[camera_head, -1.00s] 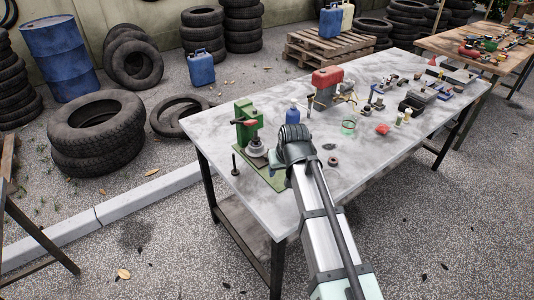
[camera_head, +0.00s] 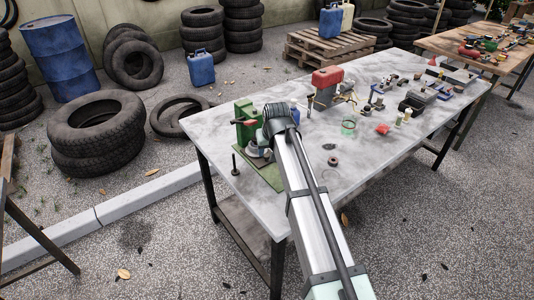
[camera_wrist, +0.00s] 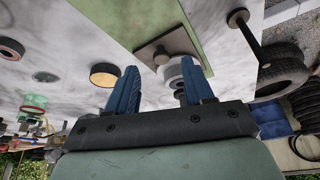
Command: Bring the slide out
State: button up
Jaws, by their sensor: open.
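A green machine (camera_head: 243,113) with a red-tipped lever (camera_head: 244,122) stands on a green base plate (camera_head: 270,178) at the table's near left corner. A grey round part (camera_head: 254,152) sits low on it, partly hidden by my arm. I cannot tell which part is the slide. My gripper (camera_head: 279,120) is in front of and above the machine's right side, its fingers hidden there. In the wrist view its blue fingers (camera_wrist: 158,66) are apart, with nothing held. A grey square plate (camera_wrist: 170,45) and a round metal part (camera_wrist: 172,72) show between and beyond the fingertips.
The grey table (camera_head: 205,130) carries a red-topped container (camera_head: 327,79), a green ring (camera_head: 348,127), a red piece (camera_head: 382,129) and small parts to the right. The table's front middle is mostly clear.

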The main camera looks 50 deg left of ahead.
aim_at(267, 155)
jog(key=shift+w+a+f, duration=0.2)
jog(key=shift+a+f, duration=0.3)
jog(key=shift+f, duration=0.25)
jog(key=shift+w+a+f, duration=0.25)
jog(key=shift+a+f, duration=0.3)
jog(key=shift+f, duration=0.25)
jog(key=shift+w+a+f, duration=0.2)
jog(key=shift+a+f, duration=0.3)
jog(key=shift+f, duration=0.25)
jog(key=shift+c, duration=0.2)
grip_shut()
